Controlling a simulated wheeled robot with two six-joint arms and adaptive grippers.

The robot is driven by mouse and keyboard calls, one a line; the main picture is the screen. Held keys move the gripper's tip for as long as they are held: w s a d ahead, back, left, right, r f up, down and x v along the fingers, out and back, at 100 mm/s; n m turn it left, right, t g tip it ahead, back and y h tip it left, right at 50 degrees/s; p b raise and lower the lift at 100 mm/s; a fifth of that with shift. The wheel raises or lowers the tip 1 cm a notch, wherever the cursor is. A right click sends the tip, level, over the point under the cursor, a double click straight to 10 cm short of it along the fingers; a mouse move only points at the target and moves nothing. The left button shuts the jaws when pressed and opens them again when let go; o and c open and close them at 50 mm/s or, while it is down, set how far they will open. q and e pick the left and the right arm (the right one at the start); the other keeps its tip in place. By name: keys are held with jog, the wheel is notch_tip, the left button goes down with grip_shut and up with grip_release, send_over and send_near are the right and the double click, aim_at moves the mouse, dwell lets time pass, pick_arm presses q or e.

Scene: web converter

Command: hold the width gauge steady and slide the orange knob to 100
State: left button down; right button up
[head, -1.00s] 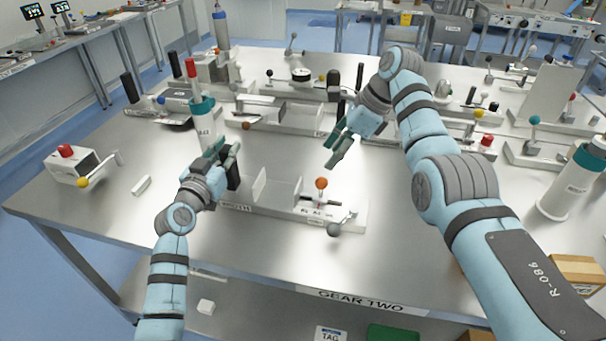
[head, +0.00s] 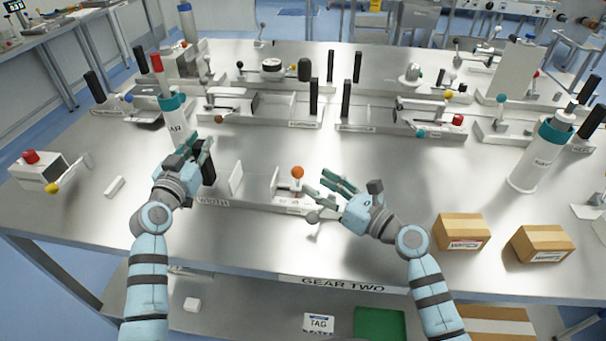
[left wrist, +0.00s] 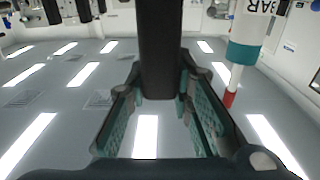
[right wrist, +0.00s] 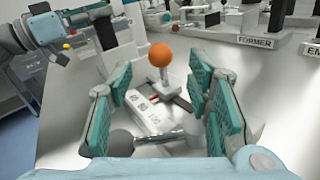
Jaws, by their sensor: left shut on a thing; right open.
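The width gauge (head: 248,203) is a low pale bar with upright plates near the table's front. My left gripper (head: 202,150) is shut on the black handle (head: 208,168) at its left end; the handle also stands between the fingers in the left wrist view (left wrist: 160,50). The orange knob (head: 297,172) is a ball on a short stem on the gauge's right part. My right gripper (head: 328,187) is open and empty, just right of the knob. In the right wrist view the knob (right wrist: 160,55) appears between the open fingers, beyond their tips; the printed scale (right wrist: 153,113) is too blurred to read.
A grey ball lever (head: 313,217) sticks out at the gauge's front right, close below my right gripper. A white-and-teal bottle (head: 175,118) stands behind my left gripper. Other gauges fill the table's back. Cardboard boxes (head: 462,232) lie to the right.

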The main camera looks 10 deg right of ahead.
jog(key=x, duration=0.5)
jog(key=shift+w+a, duration=0.2)
grip_shut()
